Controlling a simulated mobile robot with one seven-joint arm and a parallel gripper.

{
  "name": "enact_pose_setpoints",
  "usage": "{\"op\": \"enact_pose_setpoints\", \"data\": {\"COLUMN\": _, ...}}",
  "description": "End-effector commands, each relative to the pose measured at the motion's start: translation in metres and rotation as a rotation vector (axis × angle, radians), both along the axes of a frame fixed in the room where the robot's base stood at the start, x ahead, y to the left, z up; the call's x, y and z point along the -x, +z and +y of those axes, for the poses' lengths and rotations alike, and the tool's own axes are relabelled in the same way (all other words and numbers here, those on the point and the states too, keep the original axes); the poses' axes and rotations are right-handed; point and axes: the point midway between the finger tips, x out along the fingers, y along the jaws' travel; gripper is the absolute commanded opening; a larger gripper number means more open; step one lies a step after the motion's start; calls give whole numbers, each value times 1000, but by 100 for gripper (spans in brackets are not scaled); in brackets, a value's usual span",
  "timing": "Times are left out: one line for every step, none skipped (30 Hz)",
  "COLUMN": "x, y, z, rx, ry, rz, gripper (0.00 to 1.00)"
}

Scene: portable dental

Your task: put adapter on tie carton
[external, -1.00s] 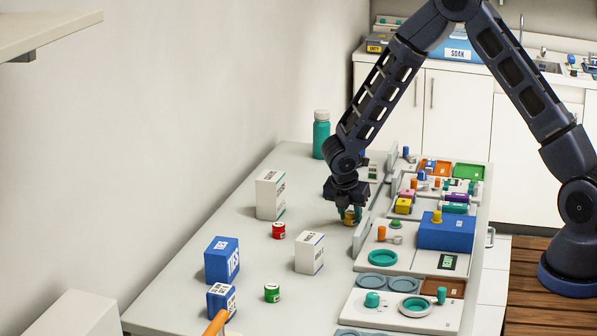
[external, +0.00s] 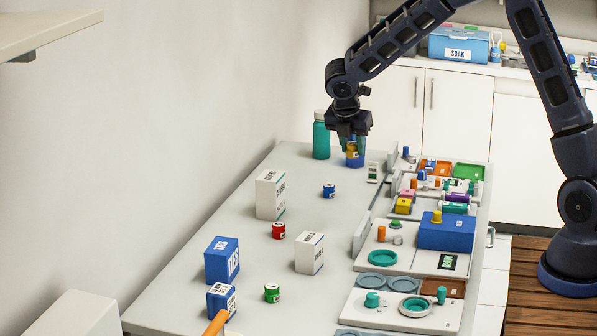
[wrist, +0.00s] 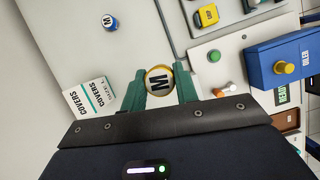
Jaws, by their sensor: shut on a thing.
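My gripper (external: 352,140) is shut on a small round yellow jar-like piece (external: 351,152), held up near the far end of the table. In the wrist view its white top with a dark letter (wrist: 158,80) shows between the green fingers. No label reading adapter is legible on it. A blue carton (external: 222,260), whose lettering looks like TIES, stands upright at the near left, well away from my gripper. A smaller blue carton (external: 221,300) stands in front of it; its print is too small to read.
White cartons (external: 270,195) (external: 309,252) and small red (external: 278,230), green (external: 272,293) and blue (external: 328,191) jars stand on the table. A teal bottle (external: 321,140) is beside my gripper. Trays with a blue box (external: 446,232) fill the right side.

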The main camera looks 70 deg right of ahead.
Motion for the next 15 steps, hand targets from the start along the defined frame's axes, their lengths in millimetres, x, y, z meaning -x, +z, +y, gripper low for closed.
{"op": "enact_pose_setpoints", "data": {"x": 0, "y": 4, "z": 0, "rx": 0, "ry": -1, "rz": -1, "gripper": 7}}
{"op": "enact_pose_setpoints", "data": {"x": 0, "y": 5, "z": 0, "rx": 0, "ry": -1, "rz": 0, "gripper": 7}}
{"op": "enact_pose_setpoints", "data": {"x": 0, "y": 7, "z": 0, "rx": 0, "ry": -1, "rz": 0, "gripper": 7}}
{"op": "enact_pose_setpoints", "data": {"x": 0, "y": 8, "z": 0, "rx": 0, "ry": 0, "rz": 0, "gripper": 7}}
{"op": "enact_pose_setpoints", "data": {"x": -1, "y": 8, "z": 1, "rx": 1, "ry": 2, "rz": 1, "gripper": 7}}
{"op": "enact_pose_setpoints", "data": {"x": -3, "y": 9, "z": 3, "rx": 1, "ry": 6, "rz": 1, "gripper": 7}}
{"op": "enact_pose_setpoints", "data": {"x": -6, "y": 10, "z": 5, "rx": 1, "ry": 12, "rz": 1, "gripper": 7}}
{"op": "enact_pose_setpoints", "data": {"x": -10, "y": 11, "z": 9, "rx": 1, "ry": 18, "rz": 0, "gripper": 7}}
{"op": "enact_pose_setpoints", "data": {"x": -17, "y": 13, "z": 14, "rx": 1, "ry": 30, "rz": -1, "gripper": 7}}
{"op": "enact_pose_setpoints", "data": {"x": -23, "y": 14, "z": 19, "rx": 1, "ry": 41, "rz": -1, "gripper": 7}}
{"op": "enact_pose_setpoints", "data": {"x": -30, "y": 16, "z": 25, "rx": 2, "ry": 54, "rz": -1, "gripper": 7}}
{"op": "enact_pose_setpoints", "data": {"x": -40, "y": 19, "z": 34, "rx": 2, "ry": 71, "rz": -2, "gripper": 7}}
{"op": "enact_pose_setpoints", "data": {"x": -48, "y": 21, "z": 43, "rx": 3, "ry": 87, "rz": -1, "gripper": 7}}
{"op": "enact_pose_setpoints", "data": {"x": -58, "y": 24, "z": 51, "rx": 4, "ry": 104, "rz": -3, "gripper": 7}}
{"op": "enact_pose_setpoints", "data": {"x": -69, "y": 27, "z": 64, "rx": 5, "ry": 128, "rz": -3, "gripper": 7}}
